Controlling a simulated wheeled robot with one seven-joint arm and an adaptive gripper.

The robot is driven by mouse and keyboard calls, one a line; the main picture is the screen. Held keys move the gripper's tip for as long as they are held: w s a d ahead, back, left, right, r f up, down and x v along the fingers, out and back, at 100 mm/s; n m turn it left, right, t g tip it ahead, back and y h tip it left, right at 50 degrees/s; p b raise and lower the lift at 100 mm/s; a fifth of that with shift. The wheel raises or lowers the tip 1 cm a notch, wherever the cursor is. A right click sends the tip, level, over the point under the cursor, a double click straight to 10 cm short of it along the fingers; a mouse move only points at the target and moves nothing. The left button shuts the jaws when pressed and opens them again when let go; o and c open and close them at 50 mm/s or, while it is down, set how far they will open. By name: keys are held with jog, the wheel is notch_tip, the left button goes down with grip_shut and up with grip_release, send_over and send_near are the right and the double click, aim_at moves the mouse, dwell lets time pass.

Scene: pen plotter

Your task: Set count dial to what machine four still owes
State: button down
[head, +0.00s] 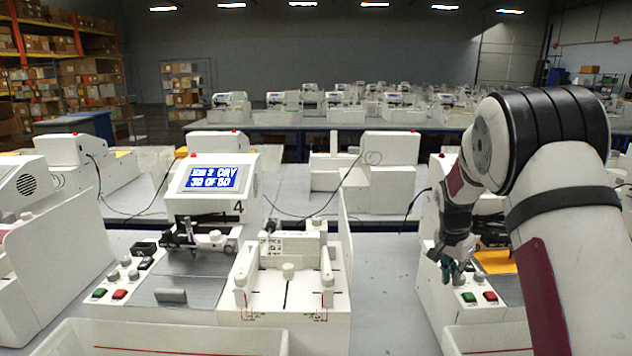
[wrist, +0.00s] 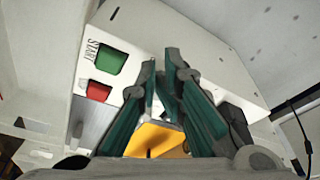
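Machine four (head: 215,200), marked "4", stands left of centre. Its blue screen (head: 212,178) seems to read "2 DRY" above "30 OF 60"; the first word is unclear and the digits are small. Grey knobs (head: 133,275) sit on its left-hand panel, beside a green button (head: 99,293) and a red button (head: 120,294); no label shows which knob is the count dial. My gripper (head: 453,270) is away to the right, over another machine's front panel.
The right machine's green START button (wrist: 109,61) and red button (wrist: 97,91) are left of my fingers. A yellow-orange sheet (wrist: 154,139) shows beyond them. A white tray (head: 240,340) is in front of machine four. Cables hang behind it.

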jog(key=shift+w+a+f+b, duration=0.3)
jog(key=shift+f+b, duration=0.05)
jog(key=shift+b, duration=0.15)
jog(key=shift+w+r, duration=0.2)
dwell(0.6)
jog(key=shift+a, duration=0.15)
notch_tip(320, 180, up, 6)
jog(key=shift+a, duration=0.15)
dwell(0.5)
jog(key=shift+r, duration=0.15)
